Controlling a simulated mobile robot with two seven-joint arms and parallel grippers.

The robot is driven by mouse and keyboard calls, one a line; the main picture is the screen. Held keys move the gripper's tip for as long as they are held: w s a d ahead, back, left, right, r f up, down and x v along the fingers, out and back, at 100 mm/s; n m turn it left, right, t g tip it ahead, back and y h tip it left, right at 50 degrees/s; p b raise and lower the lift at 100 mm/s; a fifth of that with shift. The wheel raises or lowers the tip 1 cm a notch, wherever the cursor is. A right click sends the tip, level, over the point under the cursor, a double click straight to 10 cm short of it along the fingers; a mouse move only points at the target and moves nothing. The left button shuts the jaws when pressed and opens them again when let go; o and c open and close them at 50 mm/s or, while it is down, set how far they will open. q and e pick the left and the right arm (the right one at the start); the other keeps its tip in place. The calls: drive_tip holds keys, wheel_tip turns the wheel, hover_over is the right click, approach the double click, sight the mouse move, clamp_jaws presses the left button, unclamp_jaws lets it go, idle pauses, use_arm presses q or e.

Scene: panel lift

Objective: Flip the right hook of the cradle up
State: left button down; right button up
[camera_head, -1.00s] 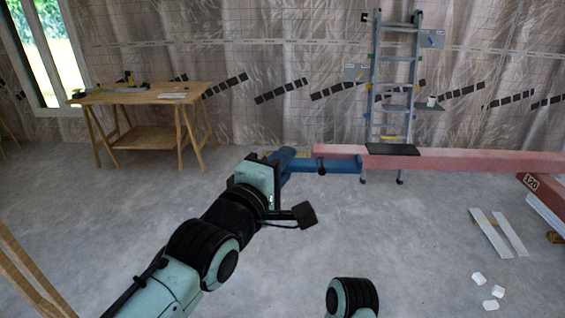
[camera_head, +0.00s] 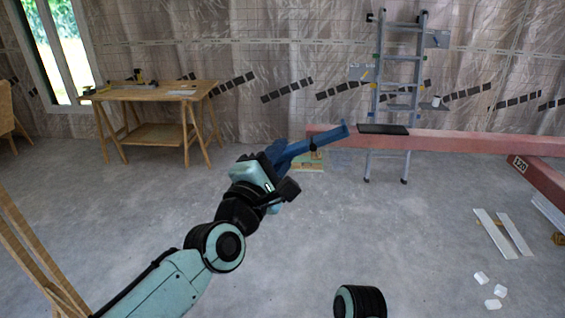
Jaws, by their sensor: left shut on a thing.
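My left gripper (camera_head: 266,166) is near the middle of the view and is shut on a blue bar, which looks like the hook (camera_head: 329,135) of the cradle. The bar tilts up to the right, with its free end highest, and has a dark band around it. The bar crosses in front of the left end of a long red beam (camera_head: 450,143), which looks like part of the cradle. My gripper's fingertips and the exact grip on the hook are hard to make out. My right gripper is out of view.
A wooden workbench (camera_head: 150,94) stands at the back left and a metal ladder (camera_head: 401,75) behind the red beam. A second red beam (camera_head: 538,180) is at the right. White strips (camera_head: 503,232) and white blocks (camera_head: 486,290) lie on the floor. The middle floor is clear.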

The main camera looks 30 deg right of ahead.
use_arm(q)
drive_tip(key=s+d+f+n+t+y+b, duration=0.1)
drive_tip(key=d+f+n+t+y+b, duration=0.1)
drive_tip(key=n+b, duration=0.4)
drive_tip(key=s+d+f+n+t+y+b, duration=0.1)
drive_tip(key=n+t+b, duration=0.4)
drive_tip(key=n, duration=0.6)
drive_tip(key=shift+s+d+f+y+b, duration=0.35)
drive_tip(key=shift+s+d+y+b, duration=0.2)
drive_tip(key=shift+d+b, duration=0.6)
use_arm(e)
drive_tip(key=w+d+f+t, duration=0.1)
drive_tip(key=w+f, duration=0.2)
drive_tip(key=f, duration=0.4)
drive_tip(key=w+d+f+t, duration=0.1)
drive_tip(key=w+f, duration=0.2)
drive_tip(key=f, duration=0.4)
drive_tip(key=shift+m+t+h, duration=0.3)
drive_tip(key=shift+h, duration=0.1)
use_arm(q)
drive_tip(key=shift+n, duration=0.3)
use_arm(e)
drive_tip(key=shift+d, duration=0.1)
use_arm(q)
drive_tip(key=c, duration=1.1)
unclamp_jaws()
